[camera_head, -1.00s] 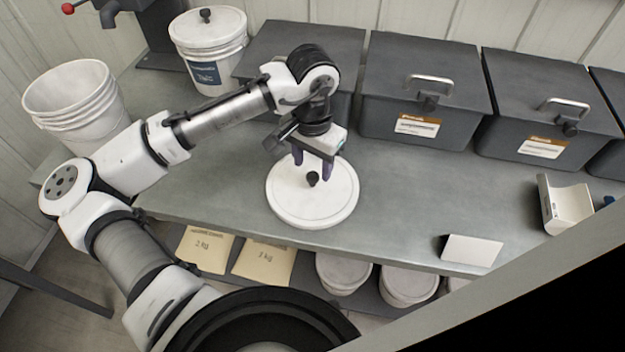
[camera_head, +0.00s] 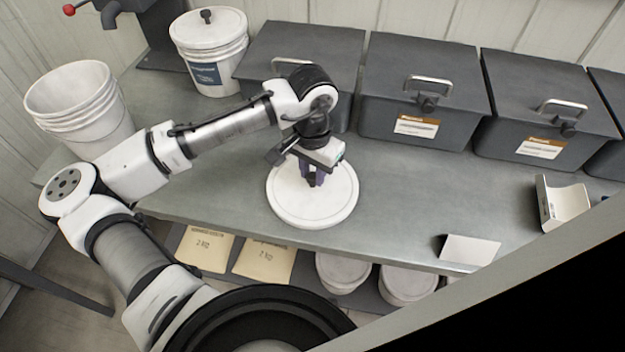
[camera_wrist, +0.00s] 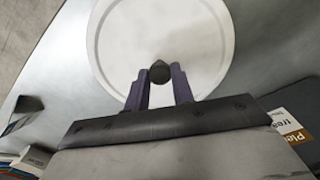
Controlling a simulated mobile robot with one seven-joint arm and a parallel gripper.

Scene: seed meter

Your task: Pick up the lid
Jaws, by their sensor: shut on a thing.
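The lid (camera_head: 335,205) is a round white disc with a raised rim and a small dark knob at its centre. It lies flat on the grey bench in the head view. My gripper (camera_head: 313,182) is above the lid's centre, pointing down, with its purple fingers shut on the knob. In the wrist view, the lid (camera_wrist: 120,45) fills the top middle, and the dark knob (camera_wrist: 160,70) shows between the tips of my gripper (camera_wrist: 160,78). The fingers partly hide the knob in the head view.
An open white bucket (camera_head: 85,105) stands at the left of the bench (camera_head: 400,205). A lidded white bucket (camera_head: 212,60) stands at the back. Dark grey bins (camera_head: 420,85) line the wall.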

